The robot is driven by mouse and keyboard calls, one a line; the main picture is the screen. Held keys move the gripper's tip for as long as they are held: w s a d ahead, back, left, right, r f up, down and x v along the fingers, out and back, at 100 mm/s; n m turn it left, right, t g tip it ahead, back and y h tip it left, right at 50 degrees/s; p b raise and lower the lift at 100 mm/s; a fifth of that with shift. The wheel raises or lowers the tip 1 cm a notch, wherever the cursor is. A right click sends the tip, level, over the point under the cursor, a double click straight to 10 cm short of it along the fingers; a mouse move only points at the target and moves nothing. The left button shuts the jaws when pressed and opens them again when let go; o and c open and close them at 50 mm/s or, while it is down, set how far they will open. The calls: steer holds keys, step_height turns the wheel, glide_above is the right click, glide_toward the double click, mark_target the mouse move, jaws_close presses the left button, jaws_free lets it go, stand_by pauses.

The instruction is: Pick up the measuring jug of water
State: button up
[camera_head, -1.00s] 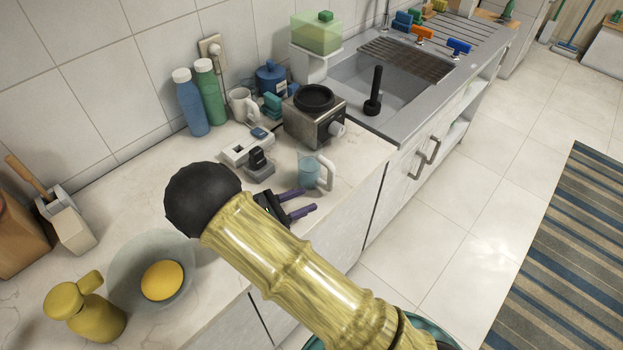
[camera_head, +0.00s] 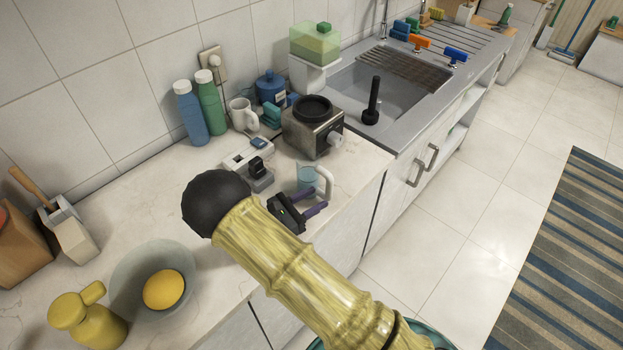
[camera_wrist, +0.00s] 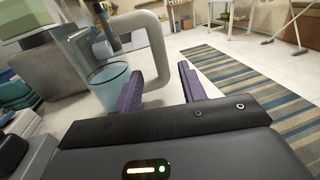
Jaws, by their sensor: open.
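The measuring jug of water (camera_head: 306,176) stands upright on the counter in front of the small cooker. It is clear with bluish contents and a pale handle on its right side. My gripper (camera_head: 319,198) is open, with two purple fingers pointing at the jug from its near side. In the wrist view, the jug (camera_wrist: 111,86) is at the left, partly covered by the left finger. Its handle (camera_wrist: 157,45) appears in the gap between the fingers of my gripper (camera_wrist: 160,82). I cannot tell whether a finger touches it.
The small cooker (camera_head: 313,128) is close behind the jug. A grey-and-white device (camera_head: 248,160) lies to its left. The counter's front edge is close on the right. A bowl with a yellow fruit (camera_head: 163,290) and a yellow bottle (camera_head: 88,315) stand nearer.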

mark_target(326, 194)
steer(key=shift+d, duration=0.1)
steer(key=p+x, duration=0.2)
steer(key=x, duration=0.3)
steer(key=shift+d, duration=0.15)
steer(key=shift+c, duration=0.2)
stand_by(0.4)
jaws_close()
